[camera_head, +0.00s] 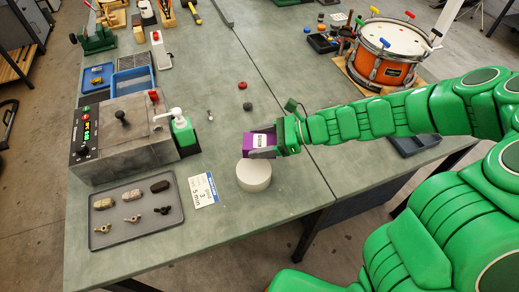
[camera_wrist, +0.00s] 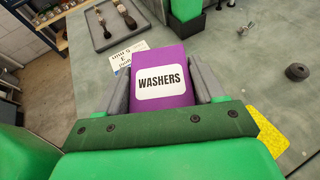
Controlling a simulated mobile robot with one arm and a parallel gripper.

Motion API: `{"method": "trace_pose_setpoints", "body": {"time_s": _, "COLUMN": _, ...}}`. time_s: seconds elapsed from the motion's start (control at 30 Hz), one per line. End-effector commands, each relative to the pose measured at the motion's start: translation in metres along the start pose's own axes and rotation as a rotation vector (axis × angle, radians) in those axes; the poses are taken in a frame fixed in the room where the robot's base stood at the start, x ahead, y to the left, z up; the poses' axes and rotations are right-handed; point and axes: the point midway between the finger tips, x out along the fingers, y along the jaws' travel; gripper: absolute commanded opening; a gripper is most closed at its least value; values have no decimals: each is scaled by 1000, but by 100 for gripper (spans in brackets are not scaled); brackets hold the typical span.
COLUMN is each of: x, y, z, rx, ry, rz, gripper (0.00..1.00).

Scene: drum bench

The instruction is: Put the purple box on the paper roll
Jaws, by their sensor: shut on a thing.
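The purple box (camera_head: 259,144) has a white label and is held by my gripper (camera_head: 268,139). In the wrist view the purple box (camera_wrist: 160,60) reads "WASHERS" and sits between the two grey fingers of my gripper (camera_wrist: 160,80). The white paper roll (camera_head: 254,174) stands on the bench below the box in the head view. The box overlaps the roll's far edge in that picture; I cannot tell whether they touch. The roll is hidden in the wrist view.
A printed card (camera_head: 203,190) lies left of the roll, and a grey tray (camera_head: 136,211) with several small parts is farther left. A drum (camera_head: 387,52) is at the back right. Bench is clear right of the roll.

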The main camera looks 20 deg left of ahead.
Motion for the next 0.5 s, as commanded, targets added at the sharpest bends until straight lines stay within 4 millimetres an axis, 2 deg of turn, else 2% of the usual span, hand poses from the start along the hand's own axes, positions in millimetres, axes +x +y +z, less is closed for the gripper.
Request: {"method": "trace_pose_setpoints", "body": {"time_s": 0.5, "x": 14, "y": 1, "z": -32, "rx": 1, "ry": -2, "rz": 2, "gripper": 34}}
